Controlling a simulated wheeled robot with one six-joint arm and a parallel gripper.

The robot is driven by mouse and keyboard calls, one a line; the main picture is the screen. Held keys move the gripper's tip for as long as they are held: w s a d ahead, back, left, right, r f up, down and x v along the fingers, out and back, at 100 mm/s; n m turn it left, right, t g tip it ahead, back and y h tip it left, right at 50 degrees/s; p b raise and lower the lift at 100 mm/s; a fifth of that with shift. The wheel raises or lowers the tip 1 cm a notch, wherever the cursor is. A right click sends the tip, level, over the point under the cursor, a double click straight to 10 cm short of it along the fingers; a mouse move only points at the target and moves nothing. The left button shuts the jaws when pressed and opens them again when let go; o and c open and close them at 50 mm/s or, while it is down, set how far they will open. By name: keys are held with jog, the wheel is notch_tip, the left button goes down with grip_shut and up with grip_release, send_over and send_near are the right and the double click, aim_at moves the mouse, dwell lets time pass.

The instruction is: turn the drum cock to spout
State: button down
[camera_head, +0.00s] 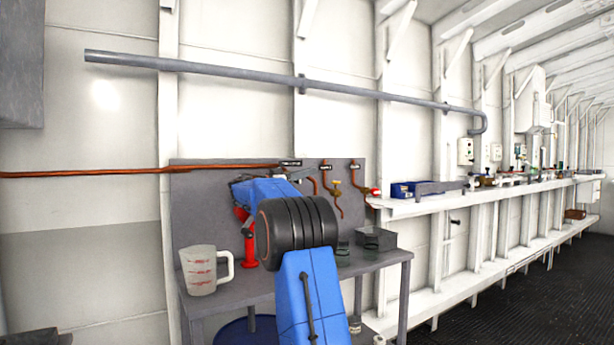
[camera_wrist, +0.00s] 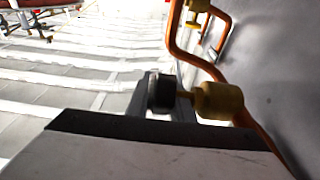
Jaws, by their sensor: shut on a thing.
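In the wrist view, a brass cock (camera_wrist: 218,100) with a dark round end (camera_wrist: 160,92) sits beside a copper pipe. I take it for the drum cock. My gripper (camera_wrist: 172,103) is at this cock and shut on its handle; the grip is partly hidden behind the pale block of my gripper body. In the head view, my blue arm reaches to the grey back panel (camera_head: 208,205) and covers the leftmost cock and any spout below it. Which way the handle points cannot be told.
A measuring jug (camera_head: 200,270) with red marks stands on the bench's left. A red object (camera_head: 249,252) is beside it, partly hidden by my arm. A dark open box (camera_head: 374,239) stands on the right.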

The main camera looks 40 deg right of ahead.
jog(key=shift+a+r+h, duration=0.2)
jog(key=shift+r+h, duration=0.05)
jog(key=shift+h, duration=0.75)
jog(key=shift+w, duration=0.1)
jog(key=c, duration=1.8)
grip_release()
jog(key=shift+c, duration=0.2)
jog(key=shift+w+a+f, duration=0.15)
jog(key=shift+a+f, duration=0.05)
jog(key=shift+a, duration=0.3)
jog(key=w+a, duration=0.3)
jog(key=a, duration=1)
jog(key=shift+a+f, duration=0.2)
jog(key=shift+f, duration=0.2)
jog(key=shift+w, duration=0.1)
